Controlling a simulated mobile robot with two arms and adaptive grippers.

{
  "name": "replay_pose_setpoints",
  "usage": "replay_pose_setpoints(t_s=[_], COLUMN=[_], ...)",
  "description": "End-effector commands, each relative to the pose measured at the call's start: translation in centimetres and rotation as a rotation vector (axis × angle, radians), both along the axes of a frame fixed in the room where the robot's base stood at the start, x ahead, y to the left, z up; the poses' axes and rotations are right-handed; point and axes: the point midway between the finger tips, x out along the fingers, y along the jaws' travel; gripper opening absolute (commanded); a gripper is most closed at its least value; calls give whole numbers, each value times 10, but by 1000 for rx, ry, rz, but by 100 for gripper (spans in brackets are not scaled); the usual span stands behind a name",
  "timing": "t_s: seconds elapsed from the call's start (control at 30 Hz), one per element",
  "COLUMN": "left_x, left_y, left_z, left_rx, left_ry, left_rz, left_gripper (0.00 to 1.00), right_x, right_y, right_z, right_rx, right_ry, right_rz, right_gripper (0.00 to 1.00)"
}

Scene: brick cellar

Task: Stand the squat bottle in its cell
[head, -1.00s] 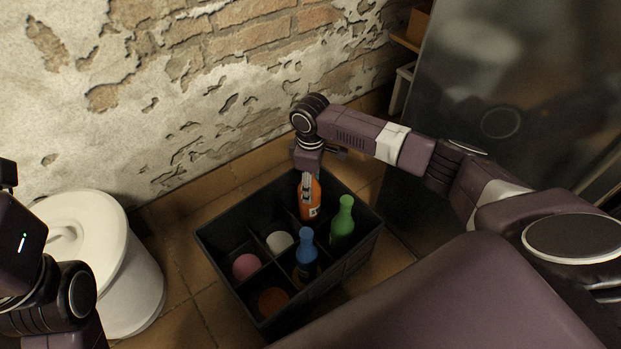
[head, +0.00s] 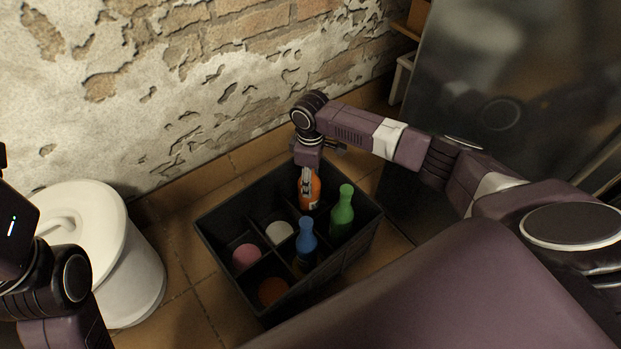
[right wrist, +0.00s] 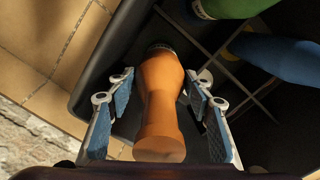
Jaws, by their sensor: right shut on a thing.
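The orange bottle (head: 312,190) is upright at the crate's far corner, its lower part inside the crate walls. My right gripper (head: 307,180) comes from above and is shut on it. In the right wrist view the orange bottle (right wrist: 162,100) lies between the two blue-padded fingers (right wrist: 160,118). The black divided crate (head: 222,243) stands on the floor. A blue bottle (head: 307,236) and a green bottle (head: 343,212) stand in other cells. The orange bottle's base and its cell floor are hidden in the head view. My left gripper is out of view; only its arm shows.
Crate cells hold a pink round patch (head: 246,257), a white one (head: 279,232) and an orange-brown one (head: 272,291). A white lidded bin (head: 135,275) stands left of the crate. The peeling brick wall (head: 180,100) is behind; a dark panel (head: 490,90) is right.

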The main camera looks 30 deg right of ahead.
Motion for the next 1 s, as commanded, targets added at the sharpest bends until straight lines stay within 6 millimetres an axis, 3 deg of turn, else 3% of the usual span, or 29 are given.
replay_pose_setpoints(t_s=[0.37,0.4,0.57,0.87,1.0], left_x=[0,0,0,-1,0], left_y=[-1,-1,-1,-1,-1], left_z=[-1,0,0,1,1], left_rx=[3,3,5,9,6], left_ry=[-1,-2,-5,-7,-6], left_rz=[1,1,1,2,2], left_gripper=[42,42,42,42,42], right_x=[0,1,0,0,1], right_y=[1,1,0,0,0], right_z=[-8,-7,-7,-6,7], right_rx=[1,1,1,0,1], right_ry=[-1,-1,-1,0,-4], right_rz=[0,0,0,0,1], right_gripper=[8,50,67,67,67])
